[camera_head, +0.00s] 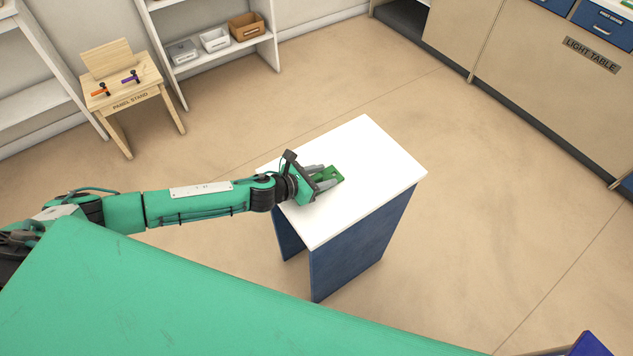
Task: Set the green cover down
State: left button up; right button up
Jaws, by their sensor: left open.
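The green cover (335,173) is a small green piece at the white top of a small table (371,144) with blue side panels. My left gripper (330,178) reaches in from the left over the table's left part. Its grey fingers are open and lie around or beside the cover; I cannot tell whether they touch it. The gripper hides part of the cover. The cover appears to rest on the tabletop or very close to it. My right gripper is not in view.
The rest of the white tabletop is clear. A wooden panel stand (130,92) holds an orange and a purple clamp at the upper left. A shelf with bins (215,41) stands behind. A cabinet labelled light table (550,75) is at the upper right. Open floor surrounds the table.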

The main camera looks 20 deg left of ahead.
pick_arm(q)
grip_shut()
jog(key=shift+r, duration=0.1)
